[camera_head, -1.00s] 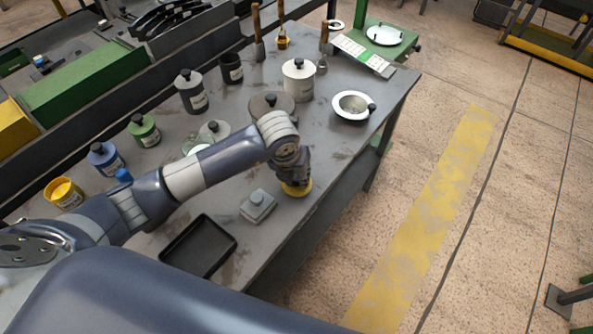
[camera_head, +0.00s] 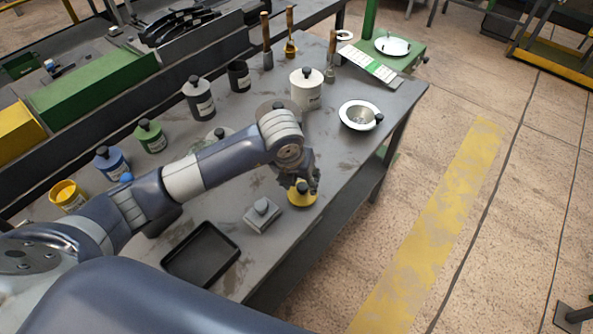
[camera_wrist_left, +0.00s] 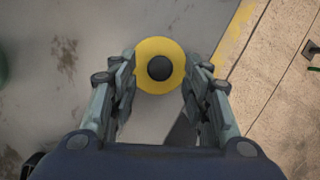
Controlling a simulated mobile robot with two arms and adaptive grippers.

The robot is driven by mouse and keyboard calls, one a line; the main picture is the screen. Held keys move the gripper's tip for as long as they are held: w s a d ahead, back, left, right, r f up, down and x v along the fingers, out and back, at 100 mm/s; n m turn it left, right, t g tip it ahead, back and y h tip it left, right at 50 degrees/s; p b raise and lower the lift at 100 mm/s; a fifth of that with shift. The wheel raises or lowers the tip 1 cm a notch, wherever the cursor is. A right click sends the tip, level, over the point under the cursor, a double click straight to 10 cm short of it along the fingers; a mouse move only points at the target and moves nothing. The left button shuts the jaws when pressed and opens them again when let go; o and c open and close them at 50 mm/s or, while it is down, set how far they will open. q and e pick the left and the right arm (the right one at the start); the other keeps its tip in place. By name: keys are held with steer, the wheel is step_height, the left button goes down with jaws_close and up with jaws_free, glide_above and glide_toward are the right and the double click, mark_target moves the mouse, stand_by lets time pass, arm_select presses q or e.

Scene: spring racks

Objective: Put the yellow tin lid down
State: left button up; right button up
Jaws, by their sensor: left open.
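The yellow tin lid (camera_head: 301,196) is a round disc with a black knob. It lies flat on the grey table (camera_head: 290,238) near its right edge, beside a small grey block with a black knob. It also shows in the left wrist view (camera_wrist_left: 160,65), between the fingertips. My left gripper (camera_head: 302,184) is just above the lid, with its fingers spread apart on either side of the knob and not touching it. The open yellow tin (camera_head: 68,196) stands at the table's left side. My right gripper is not in view.
The grey block (camera_head: 262,214) and a black tray (camera_head: 201,254) lie close to the lid. Blue (camera_head: 111,161), green (camera_head: 150,136) and dark grey (camera_head: 199,98) tins stand behind my arm.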

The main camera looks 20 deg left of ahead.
mark_target(295, 203)
arm_select(q)
steer(key=b+v, duration=0.1)
steer(key=v, duration=0.8)
steer(key=shift+b, duration=0.35)
